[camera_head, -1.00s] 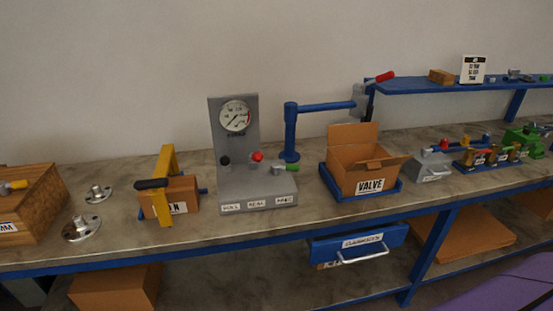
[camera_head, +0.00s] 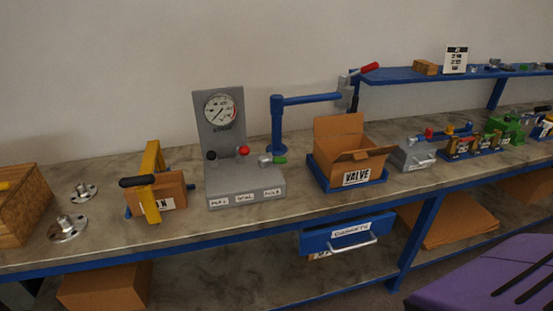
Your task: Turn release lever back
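A grey test stand (camera_head: 243,183) with a round gauge (camera_head: 222,111) stands on the workbench left of centre. It carries a black knob (camera_head: 211,155), a red knob (camera_head: 243,150) and a green-handled lever (camera_head: 272,160) at its right, pointing right. Labels along its front are too small to read surely. A red-handled lever (camera_head: 369,68) sits at the end of a blue post arm (camera_head: 310,99), pointing up and right. I cannot tell which handle is the release lever. Neither of my grippers is in view.
An open carton marked VALVE (camera_head: 356,177) sits in a blue tray. A yellow clamp frame (camera_head: 152,168), metal flanges (camera_head: 68,228) and a wooden box (camera_head: 20,210) stand at left. A blue drawer (camera_head: 345,232) sticks out below the bench. A purple surface (camera_head: 490,285) is at lower right.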

